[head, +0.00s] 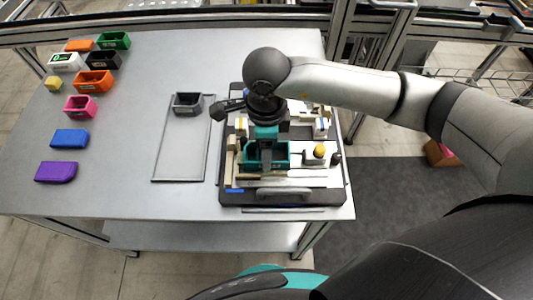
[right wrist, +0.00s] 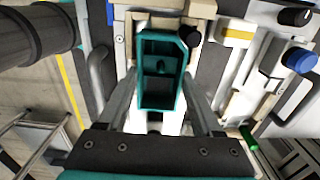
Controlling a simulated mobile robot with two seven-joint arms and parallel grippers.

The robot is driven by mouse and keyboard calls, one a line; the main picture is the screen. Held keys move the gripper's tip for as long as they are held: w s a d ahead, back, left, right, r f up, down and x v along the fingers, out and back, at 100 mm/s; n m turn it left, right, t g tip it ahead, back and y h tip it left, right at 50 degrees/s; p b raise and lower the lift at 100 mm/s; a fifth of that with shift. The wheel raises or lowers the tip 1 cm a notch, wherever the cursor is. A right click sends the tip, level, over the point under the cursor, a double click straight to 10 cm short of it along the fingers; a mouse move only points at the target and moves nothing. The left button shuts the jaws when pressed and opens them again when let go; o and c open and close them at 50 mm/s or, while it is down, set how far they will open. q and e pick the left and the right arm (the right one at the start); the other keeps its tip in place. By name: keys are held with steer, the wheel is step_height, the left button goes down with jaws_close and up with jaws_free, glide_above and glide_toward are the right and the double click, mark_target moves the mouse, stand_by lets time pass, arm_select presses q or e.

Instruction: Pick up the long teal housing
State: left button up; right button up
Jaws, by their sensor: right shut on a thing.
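The long teal housing (head: 281,161) is an open-topped box over the front part of the dark pallet (head: 334,197). In the right wrist view the housing (right wrist: 147,99) lies between my two grey fingers, its open inside facing the camera. My right gripper (head: 265,142) comes down on it from above and is shut on it; in the right wrist view the gripper (right wrist: 162,88) has one finger along each side. My wrist hides part of the housing in the head view. I cannot tell whether its underside touches the fixture. My left gripper is not in view.
Orange, green, white, black, pink, blue and purple bins or blocks stand at the table's left. The pallet holds a yellow-topped part (head: 319,151) and a blue knob (right wrist: 301,61) near the gripper.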

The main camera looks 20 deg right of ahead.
steer(key=shift+r, duration=0.1)
step_height(320, 180, up, 20)
steer(key=shift+w+f+p, duration=0.1)
steer(key=shift+p, duration=0.65)
